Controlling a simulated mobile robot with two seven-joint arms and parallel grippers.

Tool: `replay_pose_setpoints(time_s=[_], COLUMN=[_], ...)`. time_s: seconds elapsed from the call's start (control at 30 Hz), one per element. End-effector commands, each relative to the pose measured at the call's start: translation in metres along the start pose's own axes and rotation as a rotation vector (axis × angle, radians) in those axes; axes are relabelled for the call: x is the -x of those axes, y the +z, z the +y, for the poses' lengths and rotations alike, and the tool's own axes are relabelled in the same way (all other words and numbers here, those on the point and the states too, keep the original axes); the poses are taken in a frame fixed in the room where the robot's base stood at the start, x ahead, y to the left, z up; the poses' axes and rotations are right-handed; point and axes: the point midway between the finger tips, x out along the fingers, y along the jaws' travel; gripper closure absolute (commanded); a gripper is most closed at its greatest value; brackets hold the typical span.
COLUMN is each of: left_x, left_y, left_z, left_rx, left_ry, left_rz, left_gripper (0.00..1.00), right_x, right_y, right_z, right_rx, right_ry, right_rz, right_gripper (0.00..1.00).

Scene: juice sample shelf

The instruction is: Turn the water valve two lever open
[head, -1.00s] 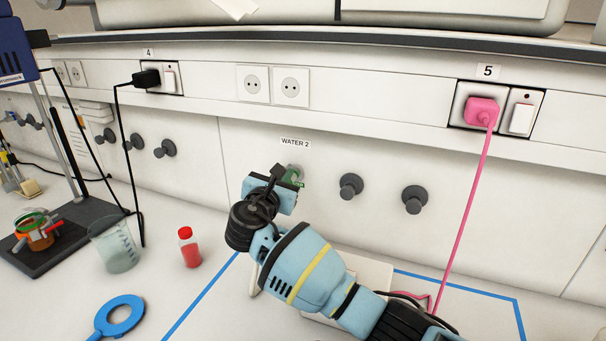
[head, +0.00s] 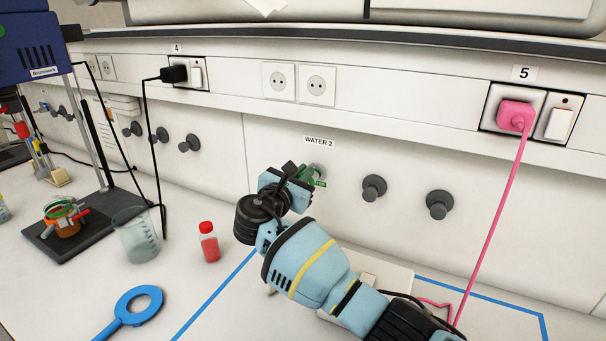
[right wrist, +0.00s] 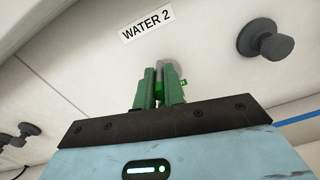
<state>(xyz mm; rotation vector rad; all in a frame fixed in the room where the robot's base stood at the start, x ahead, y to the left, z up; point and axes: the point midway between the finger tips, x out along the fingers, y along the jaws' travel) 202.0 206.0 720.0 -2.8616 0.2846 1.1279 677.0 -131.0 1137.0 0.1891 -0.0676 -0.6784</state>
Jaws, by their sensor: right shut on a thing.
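The water valve two (head: 318,171) is on the white wall panel just under the WATER 2 label (head: 319,141). Its green lever shows only in small part beside my right gripper (head: 306,180). In the right wrist view the valve's grey body (right wrist: 171,72) shows behind the green fingers of my right gripper (right wrist: 160,85). The fingers are close together and shut on the lever, with a bit of green between them. The lever is mostly hidden, so I cannot tell its exact angle. My left gripper is out of view.
Grey knobs (head: 374,188) (head: 439,204) stick out of the wall right of the valve. A pink plug (head: 515,116) has its cord hanging down. A red bottle (head: 209,243), a beaker (head: 136,236) and a blue ring (head: 139,306) stand or lie on the bench at left.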

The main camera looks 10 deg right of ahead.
Motion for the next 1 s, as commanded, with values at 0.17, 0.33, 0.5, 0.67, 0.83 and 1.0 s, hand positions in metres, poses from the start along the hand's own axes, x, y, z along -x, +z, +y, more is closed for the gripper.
replay_pose_setpoints(time_s=[0.17, 0.33, 0.5, 0.67, 0.83, 1.0], left_x=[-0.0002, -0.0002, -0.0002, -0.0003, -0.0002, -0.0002], left_y=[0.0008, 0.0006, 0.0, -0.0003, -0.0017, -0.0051], left_z=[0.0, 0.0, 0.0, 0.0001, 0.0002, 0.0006], left_rx=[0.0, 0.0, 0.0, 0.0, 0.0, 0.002], left_ry=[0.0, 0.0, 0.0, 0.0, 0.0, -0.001], left_rz=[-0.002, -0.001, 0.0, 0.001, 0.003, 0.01], left_gripper=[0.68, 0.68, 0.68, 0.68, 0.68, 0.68], right_x=[-0.0006, -0.0005, -0.0001, 0.0001, -0.0007, -0.0034], right_y=[-0.0063, -0.0052, -0.0025, -0.0012, -0.0002, 0.0008], right_z=[-0.0027, -0.0021, -0.001, -0.0005, -0.0009, -0.0029], right_rx=[0.007, 0.006, 0.003, 0.002, 0.001, 0.001], right_ry=[-0.007, -0.005, -0.002, -0.001, -0.001, -0.001], right_rz=[0.007, 0.006, 0.003, 0.002, 0.001, 0.0], right_gripper=[1.0, 0.73, 0.68, 0.68, 0.68, 0.68])
